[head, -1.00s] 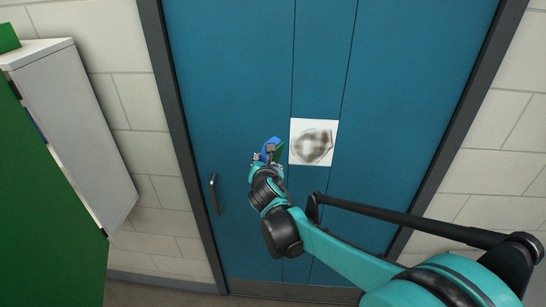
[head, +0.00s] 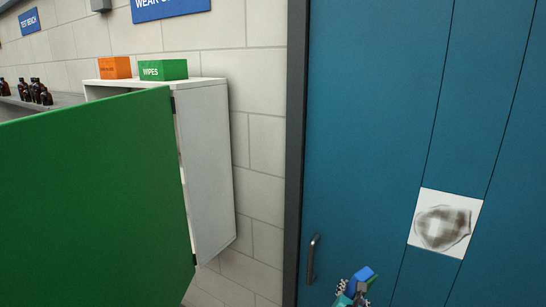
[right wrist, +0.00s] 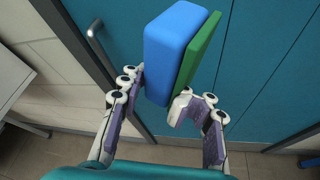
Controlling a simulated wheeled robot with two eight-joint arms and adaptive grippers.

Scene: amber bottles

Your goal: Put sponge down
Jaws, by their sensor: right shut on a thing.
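The sponge (right wrist: 173,50), blue with a green layer, is held between the fingers of my right gripper (right wrist: 160,98) in the right wrist view. In the head view the sponge (head: 361,276) shows at the bottom edge with part of my right gripper (head: 349,293), in front of the blue door. The gripper is shut on the sponge, well clear of the cabinet. My left gripper is in neither view.
A white cabinet (head: 209,165) stands left of the door (head: 375,130), its green door (head: 90,205) swung open. An orange box (head: 114,68) and a green wipes box (head: 163,69) sit on top. Amber bottles (head: 38,92) stand on a shelf behind. A smudged white panel (head: 426,207) is on the door.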

